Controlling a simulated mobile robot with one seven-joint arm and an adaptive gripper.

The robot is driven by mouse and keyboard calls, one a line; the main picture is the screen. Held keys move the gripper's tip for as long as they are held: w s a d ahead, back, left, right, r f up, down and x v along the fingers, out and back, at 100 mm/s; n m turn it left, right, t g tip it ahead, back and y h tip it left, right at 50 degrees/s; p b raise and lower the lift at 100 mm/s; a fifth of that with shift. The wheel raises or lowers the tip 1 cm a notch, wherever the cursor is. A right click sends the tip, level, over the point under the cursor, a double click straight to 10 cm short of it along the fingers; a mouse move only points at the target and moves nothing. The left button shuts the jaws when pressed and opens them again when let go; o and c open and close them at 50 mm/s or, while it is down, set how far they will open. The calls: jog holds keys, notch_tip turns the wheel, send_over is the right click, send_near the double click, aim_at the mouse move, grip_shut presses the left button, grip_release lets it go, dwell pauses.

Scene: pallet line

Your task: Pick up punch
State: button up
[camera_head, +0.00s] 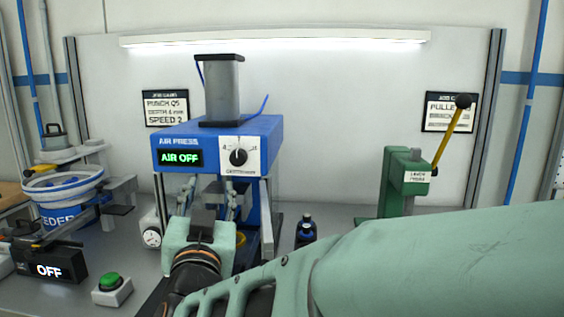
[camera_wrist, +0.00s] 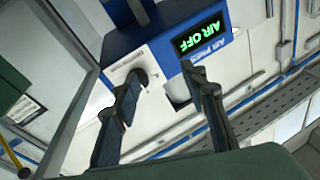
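The blue air press (camera_head: 225,140) stands at the centre of the bench, with a green "AIR OFF" display and a round black dial on its front. My gripper (camera_head: 205,198) is in front of the press, below its display, and partly hides its lower part. In the wrist view my gripper (camera_wrist: 161,70) has its two dark fingers spread apart. The press front and its display (camera_wrist: 201,35) show tilted beyond them, and I see nothing held. I cannot make out a punch for certain in either view; the area under the press head is mostly hidden by my arm.
A green lever press (camera_head: 398,185) with a yellow handle stands to the right. Small dark bottle-like items (camera_head: 306,232) stand between the presses. A blue-and-white feeder (camera_head: 65,195), an "OFF" display box (camera_head: 50,265) and a green button (camera_head: 110,282) are at left.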

jog(key=w+a+f+n, duration=0.1)
jog(key=f, duration=0.3)
jog(key=w+a+f+n+g, duration=0.1)
jog(key=a+f, duration=0.1)
jog(key=f, duration=0.3)
jog(key=a+f+g, duration=0.1)
jog(key=f, duration=0.3)
jog(key=shift+w+a+f+n, duration=0.15)
jog(key=shift+w+f+n, duration=0.2)
jog(key=shift+w+n, duration=0.05)
jog(key=shift+s+r, duration=0.15)
jog(key=shift+r, duration=0.05)
jog(key=shift+w+a+f, duration=0.2)
jog(key=shift+w+f, duration=0.05)
jog(key=shift+f, duration=0.1)
jog(key=shift+c, duration=1.8)
jog(key=shift+s+d+r, duration=0.1)
jog(key=shift+d+r, duration=0.2)
jog(key=shift+r, duration=0.1)
jog(key=shift+c, duration=1.2)
jog(key=shift+a, duration=0.1)
grip_shut()
jog(key=shift+r, duration=0.1)
jog(key=shift+r, duration=0.1)
